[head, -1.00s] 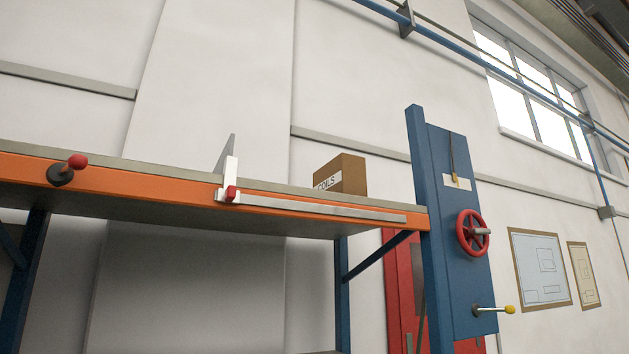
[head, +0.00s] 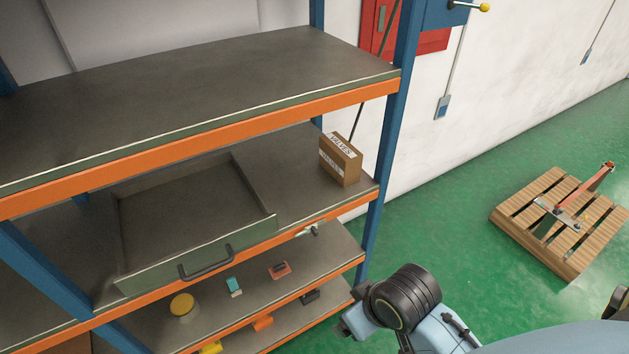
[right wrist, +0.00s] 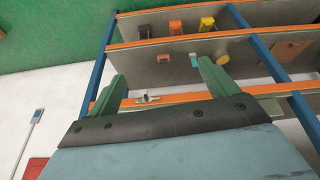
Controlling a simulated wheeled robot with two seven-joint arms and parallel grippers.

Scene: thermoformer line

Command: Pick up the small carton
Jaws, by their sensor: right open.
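A small brown carton (head: 340,162) with white labels stands upright on the middle shelf (head: 290,165), near its right end by the blue post. I cannot make it out in the right wrist view. My right arm comes in at the bottom of the head view, below and to the right of the carton, apart from it. In the right wrist view my right gripper (right wrist: 165,78) is open, its two green fingers wide apart with nothing between them, facing the rack. My left gripper is not in view.
A drawer with a dark handle (head: 206,263) is left of the carton. An orange-edged shelf (head: 200,90) runs above. Lower shelves hold a yellow round item (head: 183,305) and other small items. A wooden pallet (head: 545,235) lies right; green floor between is clear.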

